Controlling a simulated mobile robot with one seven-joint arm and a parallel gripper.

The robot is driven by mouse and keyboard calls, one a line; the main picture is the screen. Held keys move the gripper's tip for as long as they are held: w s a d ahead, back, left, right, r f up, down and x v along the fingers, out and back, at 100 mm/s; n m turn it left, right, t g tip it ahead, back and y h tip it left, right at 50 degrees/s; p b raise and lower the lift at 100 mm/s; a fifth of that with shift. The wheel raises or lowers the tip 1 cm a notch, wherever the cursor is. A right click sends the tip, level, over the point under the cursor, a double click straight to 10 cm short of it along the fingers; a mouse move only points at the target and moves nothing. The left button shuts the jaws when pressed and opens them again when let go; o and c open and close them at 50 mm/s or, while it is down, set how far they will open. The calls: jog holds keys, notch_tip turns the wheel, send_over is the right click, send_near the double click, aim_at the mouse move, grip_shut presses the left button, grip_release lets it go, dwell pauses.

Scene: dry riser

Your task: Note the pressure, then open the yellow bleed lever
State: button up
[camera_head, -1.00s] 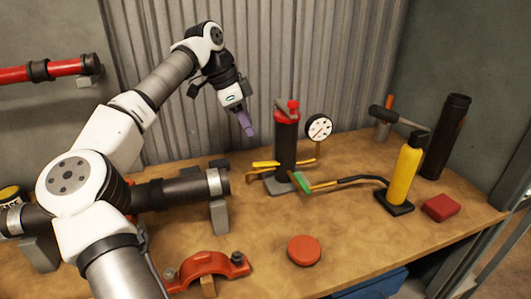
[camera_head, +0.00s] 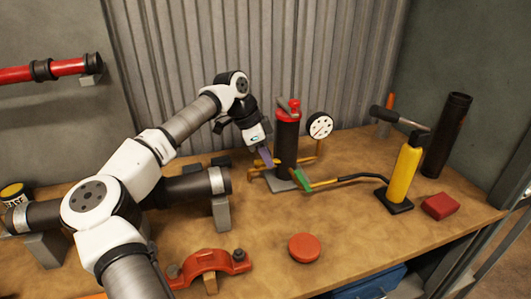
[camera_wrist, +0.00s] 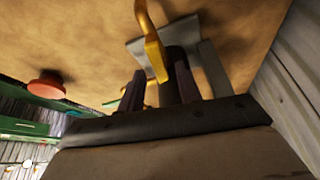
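The black upright cylinder with a red top (camera_head: 287,145) stands on a grey base plate on the bench. The round white pressure gauge (camera_head: 320,125) is on a brass pipe to its right; its needle is too small to read. The yellow lever (camera_head: 258,163) sticks out low on the cylinder's left side, and shows in the wrist view (camera_wrist: 153,45). A green-handled lever (camera_head: 301,180) is at the cylinder's front right. My gripper (camera_head: 267,160) is just left of the cylinder, at the yellow lever. In the wrist view its fingers (camera_wrist: 160,85) are apart, with the lever's end seen between them; contact is unclear.
A yellow hand pump (camera_head: 406,172) is joined by a black hose on the right. A hammer (camera_head: 400,118), dark tube (camera_head: 447,135) and red block (camera_head: 440,206) stand nearby. A red disc (camera_head: 304,247) and red clamp (camera_head: 209,264) lie in front. A corrugated wall is behind.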

grip_shut()
jog(key=shift+w+a+n+t+b, duration=0.1)
jog(key=shift+w+n+t+b, duration=0.15)
jog(key=shift+n+b, duration=0.4)
jog(key=shift+o, duration=0.6)
grip_release()
jog(key=b+v, duration=0.1)
jog(key=v, duration=1.3)
